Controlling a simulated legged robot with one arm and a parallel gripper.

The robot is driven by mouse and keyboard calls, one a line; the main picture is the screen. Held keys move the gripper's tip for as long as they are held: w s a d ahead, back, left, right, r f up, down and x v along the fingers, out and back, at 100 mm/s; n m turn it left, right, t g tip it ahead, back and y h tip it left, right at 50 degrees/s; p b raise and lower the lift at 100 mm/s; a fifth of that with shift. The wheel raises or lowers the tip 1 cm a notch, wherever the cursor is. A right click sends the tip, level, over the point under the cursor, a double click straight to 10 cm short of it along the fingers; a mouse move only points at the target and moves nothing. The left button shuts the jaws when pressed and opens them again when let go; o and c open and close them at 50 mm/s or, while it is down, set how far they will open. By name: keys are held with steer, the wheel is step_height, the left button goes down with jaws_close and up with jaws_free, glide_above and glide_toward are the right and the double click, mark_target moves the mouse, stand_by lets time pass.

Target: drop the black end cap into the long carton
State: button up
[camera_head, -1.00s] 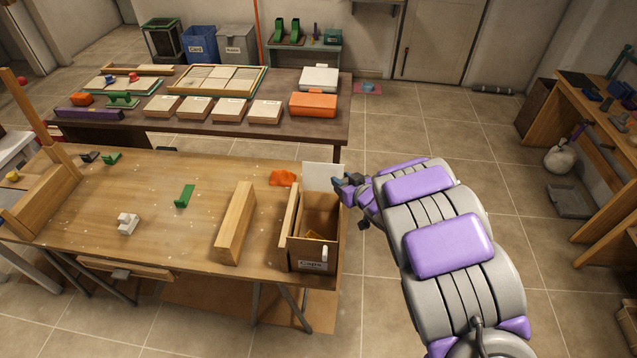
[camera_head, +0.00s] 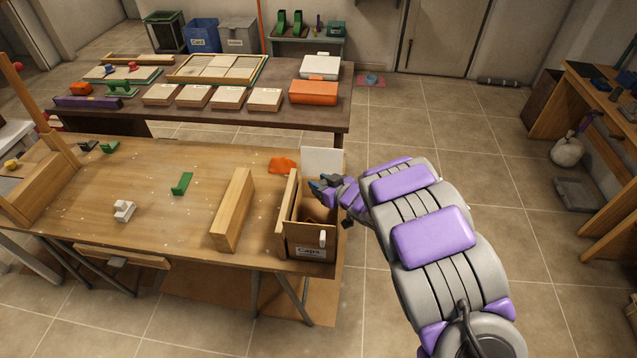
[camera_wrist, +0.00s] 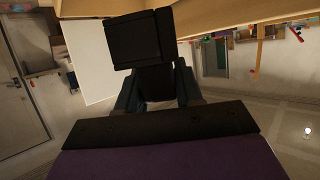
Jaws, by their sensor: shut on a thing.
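The long carton (camera_head: 311,252) is an open brown box with a "Caps" label on its near face. It stands at the right end of the wooden bench. My gripper (camera_head: 322,188) is over the far part of its opening, reaching in from the right. In the wrist view my gripper (camera_wrist: 158,88) is shut on the black end cap (camera_wrist: 140,40), a square black piece with its face toward the camera. The cap is hard to make out in the head view. The carton's inside is partly shaded, and its floor is not clear.
A long wooden block (camera_head: 233,210) stands left of the carton. An orange piece (camera_head: 283,165) lies behind it and a pale flap (camera_head: 322,161) rises at the carton's back. A green bracket (camera_head: 181,184) and a white part (camera_head: 124,210) lie farther left, with bare bench between.

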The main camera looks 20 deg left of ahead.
steer(key=shift+a+f, duration=0.1)
steer(key=shift+f, duration=0.35)
steer(key=shift+a, duration=0.3)
steer(key=o, duration=0.7)
steer(key=shift+a, duration=0.15)
steer(key=shift+c, duration=0.2)
steer(key=o, duration=0.3)
steer(key=shift+o, duration=1.1)
steer(key=shift+d, duration=0.35)
